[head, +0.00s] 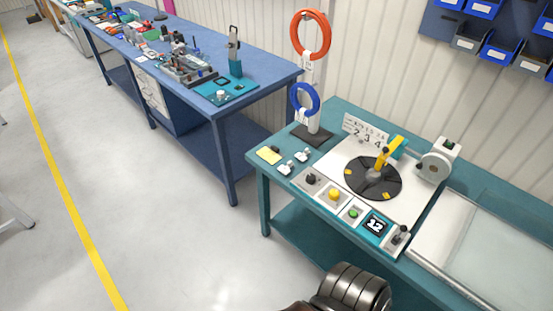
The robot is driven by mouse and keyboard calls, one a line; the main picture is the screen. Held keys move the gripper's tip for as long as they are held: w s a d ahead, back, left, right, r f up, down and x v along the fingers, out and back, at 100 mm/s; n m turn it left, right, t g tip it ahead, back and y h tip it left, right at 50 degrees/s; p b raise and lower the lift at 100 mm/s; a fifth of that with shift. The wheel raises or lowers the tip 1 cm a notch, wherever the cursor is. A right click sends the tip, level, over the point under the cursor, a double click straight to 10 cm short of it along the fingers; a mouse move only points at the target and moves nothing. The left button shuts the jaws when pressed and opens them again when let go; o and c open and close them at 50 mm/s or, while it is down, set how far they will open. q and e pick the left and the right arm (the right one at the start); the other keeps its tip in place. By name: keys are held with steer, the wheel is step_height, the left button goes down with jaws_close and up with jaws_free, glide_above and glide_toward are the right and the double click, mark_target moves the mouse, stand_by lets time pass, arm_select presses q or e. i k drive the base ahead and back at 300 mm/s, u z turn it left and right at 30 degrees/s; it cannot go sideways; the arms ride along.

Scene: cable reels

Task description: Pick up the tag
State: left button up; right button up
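Several small items on the teal table could be the tag, and I cannot tell which one is meant. Two small white pieces lie near the table's left end, one nearer the front (285,168) and one further back (301,156). A flat yellow pad (269,154) lies to their left. White labels hang on the orange cable coil (327,38) and the blue cable coil (315,101), both on an upright stand. Neither of my grippers is in the head view; only a dark ribbed part of mine shows at the bottom edge.
A blue bench (270,75) stands behind left.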

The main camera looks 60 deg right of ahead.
mark_target(285, 171)
steer(key=z, duration=0.55)
steer(key=i, duration=0.95)
steer(key=z, duration=0.85)
